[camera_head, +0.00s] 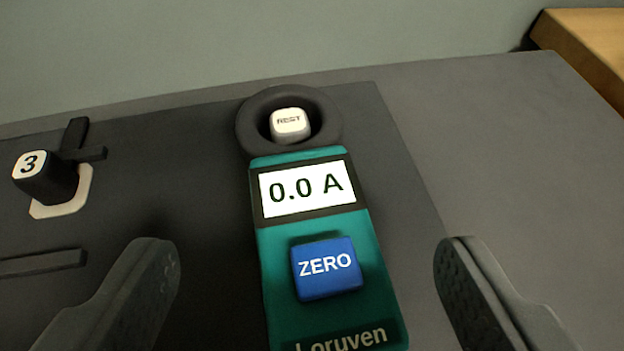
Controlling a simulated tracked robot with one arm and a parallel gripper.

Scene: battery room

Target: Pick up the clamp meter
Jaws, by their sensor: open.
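The clamp meter (281,243) is teal with a dark round ring at its top end. Its white display reads "0.0 A", and below it is a blue ZERO button (326,267). The name "Loruven" shows near the bottom edge, where the meter is cut off. A white-topped peg marked "REST" (290,124) shows inside the ring. My gripper (305,262) is open, with one finger left of the meter's body and one to its right. Both fingers look apart from it; their height relative to the meter is hard to tell.
The meter lies on a dark mat (200,130) on a grey surface (480,130). A black knob marked "3" (45,178) stands on a pale base at left, beside dark raised bars (40,263). A wooden object (585,40) is at the upper right. The surface right of the mat is clear.

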